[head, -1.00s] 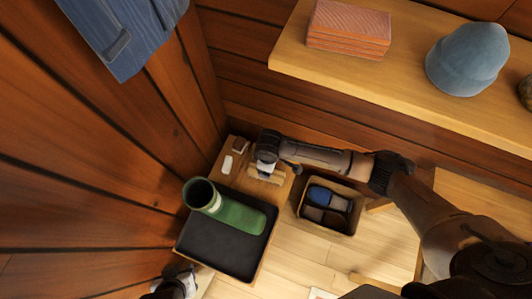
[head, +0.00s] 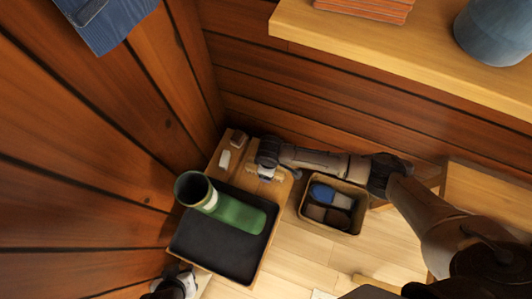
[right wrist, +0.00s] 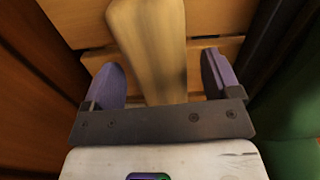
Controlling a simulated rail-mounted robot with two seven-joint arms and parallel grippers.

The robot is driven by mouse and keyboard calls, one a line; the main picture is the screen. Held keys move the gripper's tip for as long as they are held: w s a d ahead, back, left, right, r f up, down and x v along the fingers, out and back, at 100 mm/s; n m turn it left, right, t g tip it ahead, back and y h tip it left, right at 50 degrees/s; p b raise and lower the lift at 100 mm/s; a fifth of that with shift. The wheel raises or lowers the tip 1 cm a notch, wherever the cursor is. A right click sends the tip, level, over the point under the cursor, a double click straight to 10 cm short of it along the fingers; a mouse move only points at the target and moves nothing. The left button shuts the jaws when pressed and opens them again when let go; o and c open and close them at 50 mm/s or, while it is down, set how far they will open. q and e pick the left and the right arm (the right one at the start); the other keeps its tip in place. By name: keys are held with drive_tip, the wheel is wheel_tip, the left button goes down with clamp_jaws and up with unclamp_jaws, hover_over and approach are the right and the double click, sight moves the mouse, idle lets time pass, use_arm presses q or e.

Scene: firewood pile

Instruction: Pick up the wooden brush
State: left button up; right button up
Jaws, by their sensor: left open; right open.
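The wooden brush shows in the right wrist view as a pale wooden handle (right wrist: 148,45) running between the two purple fingers. My right gripper (right wrist: 160,68) is open, with one finger on each side of the handle and visible gaps to it. In the head view the right arm reaches in from the right, and its gripper is over the small wooden bench, covering most of the brush (head: 265,178). My left gripper (head: 176,283) is at the bottom left of the head view, partly cut off and away from the brush.
A white block (head: 225,160) and a small dark box (head: 238,138) sit left of the gripper. A bin (head: 346,228) with blue and brown items stands right. Wooden walls enclose the corner.

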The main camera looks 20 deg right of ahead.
drive_tip(key=shift+f, duration=0.85)
use_arm(q)
drive_tip(key=shift+f, duration=0.6)
use_arm(e)
drive_tip(key=shift+r, duration=0.1)
drive_tip(key=shift+c, duration=0.6)
drive_tip(key=c, duration=1)
use_arm(q)
drive_tip(key=shift+a, duration=0.15)
use_arm(e)
drive_tip(key=shift+o, duration=0.2)
use_arm(q)
drive_tip(key=shift+r, duration=0.15)
use_arm(e)
drive_tip(key=shift+r, duration=0.15)
